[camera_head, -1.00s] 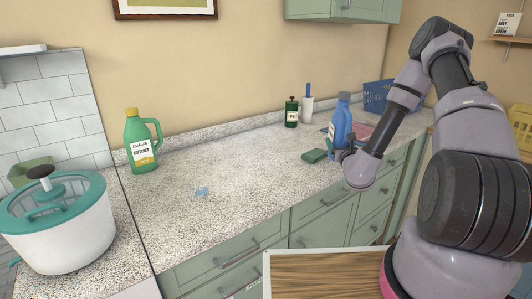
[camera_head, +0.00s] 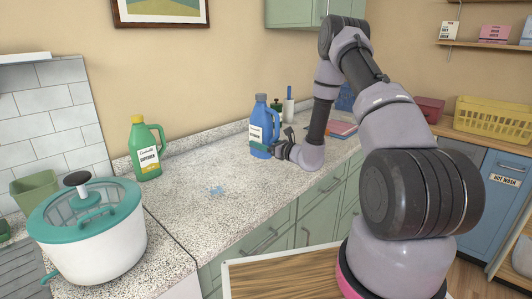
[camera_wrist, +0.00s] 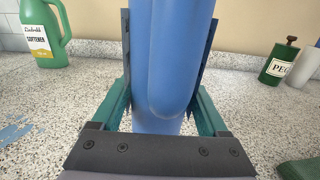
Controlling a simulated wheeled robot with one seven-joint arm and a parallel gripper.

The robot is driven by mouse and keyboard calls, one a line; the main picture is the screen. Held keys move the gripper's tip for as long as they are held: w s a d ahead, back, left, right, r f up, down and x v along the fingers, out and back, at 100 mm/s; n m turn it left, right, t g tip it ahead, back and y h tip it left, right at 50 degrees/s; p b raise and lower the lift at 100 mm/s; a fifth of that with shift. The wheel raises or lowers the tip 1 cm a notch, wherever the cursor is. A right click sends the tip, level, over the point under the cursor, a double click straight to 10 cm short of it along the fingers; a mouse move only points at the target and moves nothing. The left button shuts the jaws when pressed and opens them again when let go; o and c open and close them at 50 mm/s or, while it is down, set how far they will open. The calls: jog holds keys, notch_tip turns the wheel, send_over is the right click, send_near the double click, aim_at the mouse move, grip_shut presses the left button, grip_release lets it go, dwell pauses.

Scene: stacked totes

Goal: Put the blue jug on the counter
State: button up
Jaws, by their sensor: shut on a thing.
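The blue jug (camera_head: 263,125), with a grey cap and a white label, is upright at the counter in the head view. Whether its base touches the counter surface is hard to tell. My gripper (camera_head: 269,149) is shut on its lower part, from the right side. In the wrist view the blue jug (camera_wrist: 165,70) fills the space between the two fingers of my gripper (camera_wrist: 158,100). Its top is cut off there. The speckled counter (camera_head: 185,205) runs along the wall.
A green softener jug (camera_head: 146,148) stands to the left. A teal-lidded white pot (camera_head: 90,240) is at the front left. A green bottle (camera_wrist: 279,60) and a white holder (camera_head: 288,110) stand behind the blue jug. A small blue patch (camera_head: 217,190) lies on the clear middle counter.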

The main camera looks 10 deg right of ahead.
jog(key=shift+d+f, duration=0.1)
jog(key=shift+f, duration=2.4)
jog(key=o, duration=1.3)
jog(key=shift+f, duration=0.1)
jog(key=shift+s+d, duration=0.2)
jog(key=shift+d, duration=0.05)
jog(key=v, duration=1.1)
jog(key=shift+s+r, duration=0.2)
jog(key=shift+d, duration=0.1)
